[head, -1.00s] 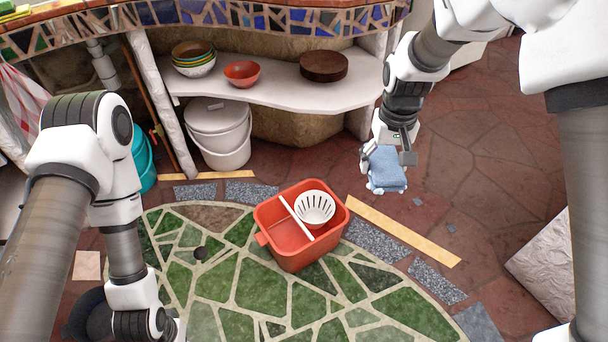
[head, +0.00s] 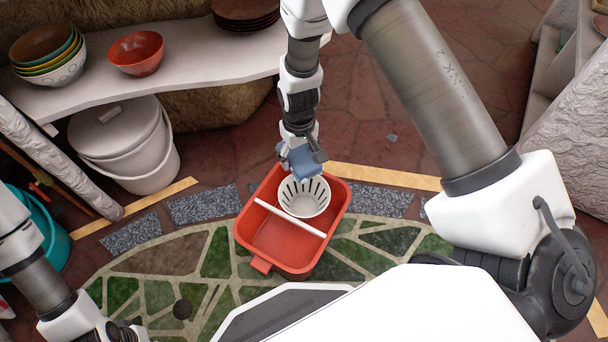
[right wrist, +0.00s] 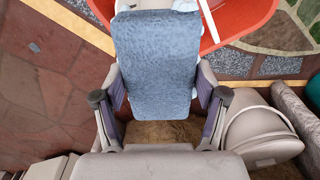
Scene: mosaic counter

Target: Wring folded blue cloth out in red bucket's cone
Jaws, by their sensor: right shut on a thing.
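The folded blue cloth (head: 300,160) is held by my right gripper (head: 302,150) above the back edge of the red bucket (head: 243,225). In the right wrist view the cloth (right wrist: 155,65) fills the space between the fingers of my right gripper (right wrist: 157,95), which is shut on it. The white slotted cone (head: 304,197) sits in the back part of the bucket, just below and in front of the cloth. In the right wrist view the bucket's red rim (right wrist: 245,20) shows behind the cloth. My left arm is at the lower left of the head view; its gripper's fingers cannot be made out.
A white lidded bucket (head: 128,145) stands below a white shelf (head: 185,68) with bowls (head: 135,53). A teal bucket (head: 50,235) stands at the left. The green mosaic floor (head: 160,295) is bare around the red bucket.

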